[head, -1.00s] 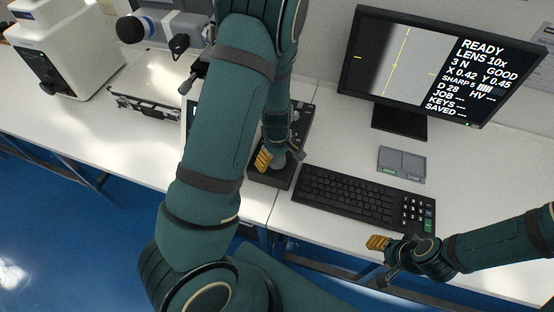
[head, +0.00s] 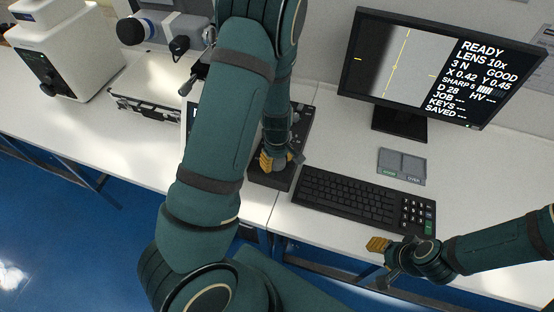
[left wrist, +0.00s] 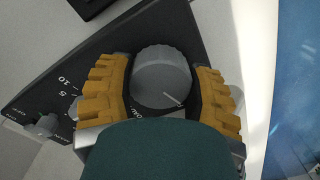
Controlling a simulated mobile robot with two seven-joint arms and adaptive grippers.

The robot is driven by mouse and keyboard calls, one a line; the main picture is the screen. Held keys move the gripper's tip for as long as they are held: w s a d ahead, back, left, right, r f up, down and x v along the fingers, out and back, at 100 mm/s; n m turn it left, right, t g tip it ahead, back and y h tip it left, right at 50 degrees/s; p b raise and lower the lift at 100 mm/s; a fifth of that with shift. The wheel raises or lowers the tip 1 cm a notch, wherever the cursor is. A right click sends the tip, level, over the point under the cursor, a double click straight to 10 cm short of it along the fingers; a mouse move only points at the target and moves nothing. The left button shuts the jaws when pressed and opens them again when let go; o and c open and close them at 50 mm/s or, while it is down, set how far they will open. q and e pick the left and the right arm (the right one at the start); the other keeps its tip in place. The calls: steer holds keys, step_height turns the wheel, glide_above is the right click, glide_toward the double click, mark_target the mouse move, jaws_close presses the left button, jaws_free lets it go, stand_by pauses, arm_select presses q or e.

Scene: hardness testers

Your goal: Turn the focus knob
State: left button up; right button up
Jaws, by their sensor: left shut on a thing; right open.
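The focus knob (left wrist: 162,77) is a grey ribbed dial with a pale pointer line on its top, seen in the left wrist view. It stands on a dark control panel (left wrist: 60,60), which also shows in the head view (head: 258,180). My left gripper (left wrist: 166,92) is shut on the knob, with an orange finger pad at each side of it. In the head view my left gripper (head: 281,161) is over the near end of the panel and the knob is hidden. My right gripper (head: 382,262) is open and empty, in front of the table's near edge.
A black keyboard (head: 345,198) lies just right of the panel. A monitor (head: 415,70) stands behind, showing READY, LENS 10x, SHARP 5 and GOOD. A small two-button pad (head: 402,165) lies between them. A metal case (head: 148,100) and a white machine (head: 62,55) stand at left.

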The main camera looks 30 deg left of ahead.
arm_select(q)
steer(key=m, duration=0.8)
steer(key=shift+b, duration=0.3)
steer(key=m, duration=0.4)
steer(key=shift+m+b, duration=0.3)
steer(key=shift+b, duration=0.1)
steer(key=shift+m+b, duration=0.35)
steer(key=shift+m, duration=1.55)
arm_select(e)
steer(key=shift+f, duration=1.15)
arm_select(q)
steer(key=o, duration=1.2)
